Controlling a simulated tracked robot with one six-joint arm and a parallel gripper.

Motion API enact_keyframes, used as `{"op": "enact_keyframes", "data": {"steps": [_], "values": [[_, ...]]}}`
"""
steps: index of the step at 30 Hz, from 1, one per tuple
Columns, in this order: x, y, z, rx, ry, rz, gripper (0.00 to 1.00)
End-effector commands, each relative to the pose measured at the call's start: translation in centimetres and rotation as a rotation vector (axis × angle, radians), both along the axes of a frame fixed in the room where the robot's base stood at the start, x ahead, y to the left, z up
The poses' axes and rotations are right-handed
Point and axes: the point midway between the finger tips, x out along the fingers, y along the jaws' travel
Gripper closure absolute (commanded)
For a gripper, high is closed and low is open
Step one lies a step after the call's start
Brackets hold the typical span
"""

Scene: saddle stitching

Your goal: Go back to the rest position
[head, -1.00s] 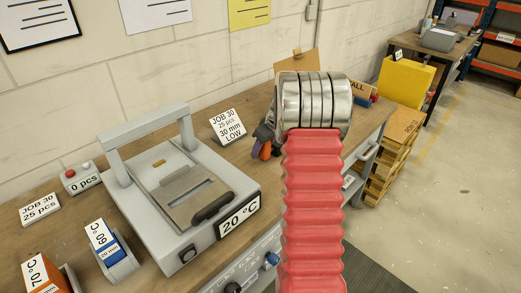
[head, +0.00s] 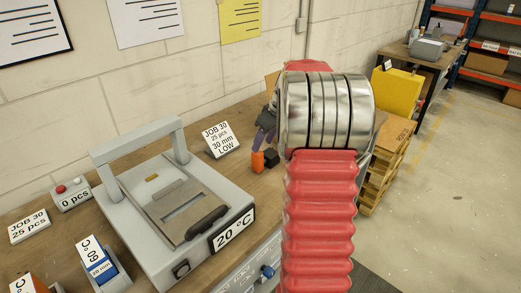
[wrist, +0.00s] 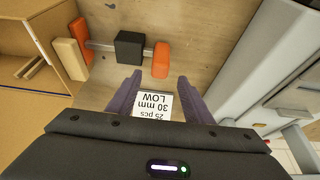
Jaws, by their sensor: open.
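My gripper (wrist: 159,80) is open and empty in the wrist view, with its two dark purple fingers apart. The job card reading 25 pcs, 30 mm, LOW (wrist: 151,106) shows between and beyond the fingers. It stands on the bench in the head view (head: 221,139). In the head view my own arm hides most of the gripper; only a dark purple part (head: 267,117) shows beside it. An orange block (wrist: 161,60) and a black block (wrist: 130,46) on a metal bar lie beyond the fingers in the wrist view.
A grey machine (head: 228,208) with a raised frame and a 20 °C label stands on the wooden bench (head: 262,193). A counter box (head: 72,194) reads 0 pcs. Wooden pallets (head: 375,178) and a yellow box (head: 399,90) stand right of the bench. The floor at right is clear.

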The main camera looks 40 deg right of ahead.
Motion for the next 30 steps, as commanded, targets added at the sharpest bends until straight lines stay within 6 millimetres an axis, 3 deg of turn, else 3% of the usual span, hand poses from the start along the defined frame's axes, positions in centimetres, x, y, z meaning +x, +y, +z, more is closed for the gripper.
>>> {"op": "enact_keyframes", "data": {"steps": [6,24,30], "values": [[-0.7,-0.1,1.5,-0.001,0.000,0.000,0.54],[-0.7,0.0,1.6,0.000,0.001,0.000,0.54],[-0.7,2.3,2.8,-0.003,0.003,0.000,0.54]]}}
